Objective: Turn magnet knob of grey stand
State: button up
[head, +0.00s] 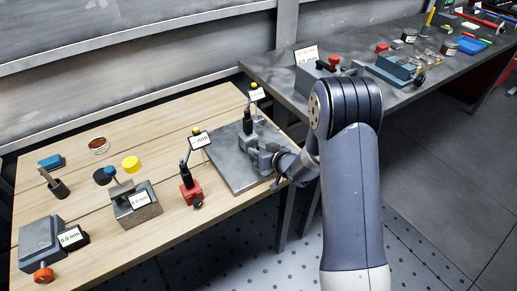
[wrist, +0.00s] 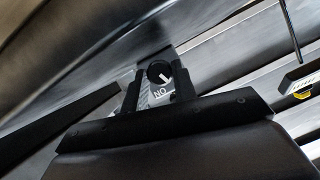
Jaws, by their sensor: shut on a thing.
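The grey stand (head: 262,157) sits on a dark metal plate (head: 228,172) at the right end of the wooden table, partly hidden by my gripper and arm. My gripper (head: 282,175) is at the stand's near right side. In the wrist view, the magnet knob (wrist: 158,71) is a round black knob with a white pointer line. It sits between the two fingertips of my gripper (wrist: 158,86), which is shut on it. The letters "NO" (wrist: 160,94) show on the face below the knob. The rest of the label is hidden or unclear.
A red stand (head: 189,192) with a dark knob stands left of the plate. A grey block with a display (head: 137,209) and another block (head: 42,243) with an orange knob are further left. A dark bench (head: 285,75) with several instruments lies behind my arm.

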jog(key=o, duration=1)
jog(key=b+v, duration=0.1)
jog(key=v, duration=1)
jog(key=shift+a, duration=0.1)
jog(key=shift+f, duration=0.1)
